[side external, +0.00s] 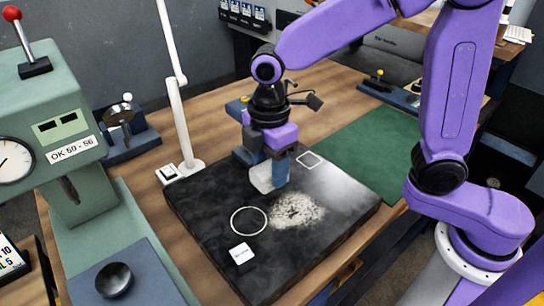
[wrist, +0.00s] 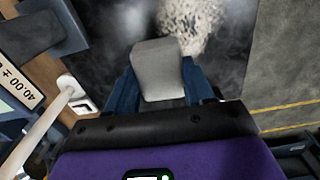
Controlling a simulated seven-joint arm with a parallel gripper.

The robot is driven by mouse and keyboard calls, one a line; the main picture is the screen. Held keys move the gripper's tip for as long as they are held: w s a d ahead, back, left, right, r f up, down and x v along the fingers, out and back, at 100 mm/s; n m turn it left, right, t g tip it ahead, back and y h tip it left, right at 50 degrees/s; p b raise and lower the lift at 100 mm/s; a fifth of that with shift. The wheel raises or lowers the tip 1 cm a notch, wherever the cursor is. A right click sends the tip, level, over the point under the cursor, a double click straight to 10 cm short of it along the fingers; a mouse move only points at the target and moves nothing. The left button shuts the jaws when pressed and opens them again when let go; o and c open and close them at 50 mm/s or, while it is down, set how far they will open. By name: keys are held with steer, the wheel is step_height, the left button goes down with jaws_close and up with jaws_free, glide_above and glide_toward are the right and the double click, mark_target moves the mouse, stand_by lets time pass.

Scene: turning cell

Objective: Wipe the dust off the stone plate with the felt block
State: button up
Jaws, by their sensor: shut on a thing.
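The stone plate (side external: 215,221) is a thick dark slab on the wooden bench; it also shows in the wrist view (wrist: 230,65). A patch of pale speckled dust (side external: 296,210) lies on its middle right, and the dust shows at the top of the wrist view (wrist: 192,22). My gripper (side external: 278,172) is over the back part of the plate, behind the dust. It is shut on the light grey felt block (side external: 261,177), which sits between the fingers in the wrist view (wrist: 159,70). I cannot tell whether the block touches the plate.
A white block (side external: 242,254) stands near the plate's front, beside a white circle outline (side external: 249,221). A white rectangle outline (side external: 309,159) is at the back. A white lamp post (side external: 180,120) and green press (side external: 60,130) stand left. A green mat (side external: 372,150) lies right.

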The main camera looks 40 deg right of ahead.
steer(key=shift+f, duration=1.95)
steer(key=shift+s+f, duration=0.35)
steer(key=shift+f, duration=0.3)
steer(key=shift+s+f, duration=0.3)
steer(key=shift+f, duration=0.3)
steer(key=shift+c, duration=0.3)
steer(key=shift+s, duration=4.8)
steer(key=shift+w+d, duration=0.15)
steer(key=shift+d, duration=0.75)
steer(key=shift+w+d, duration=0.1)
steer(key=shift+w, duration=5)
steer(key=shift+w+d, duration=0.15)
steer(key=shift+w, duration=0.1)
steer(key=shift+d, duration=0.8)
steer(key=shift+s, duration=5.4)
step_height(320, 180, up, 8)
